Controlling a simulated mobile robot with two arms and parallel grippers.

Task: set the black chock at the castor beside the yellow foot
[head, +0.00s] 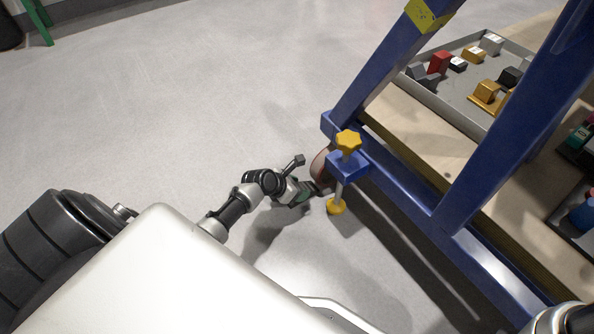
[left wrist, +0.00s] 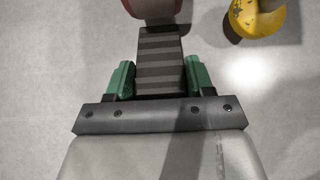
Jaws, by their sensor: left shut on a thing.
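The black chock (left wrist: 160,62), with a ribbed sloping face, sits between the green fingertips of my left gripper (left wrist: 160,80), which is shut on it. The castor (left wrist: 153,8), a reddish-brown wheel, is straight ahead of the chock's far end. They look very close; I cannot tell if they touch. The yellow foot (left wrist: 256,18) is to the right of the castor. In the head view my left gripper (head: 306,190) is low by the floor, left of the castor (head: 320,163) and the yellow foot (head: 336,207). The chock is hard to make out there. My right gripper is out of view.
The blue frame (head: 390,185) stands over the castor, with a yellow star knob (head: 348,140) above the foot. A grey tray (head: 445,97) with several coloured parts lies on the wooden deck (head: 425,140). The floor to the left is clear.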

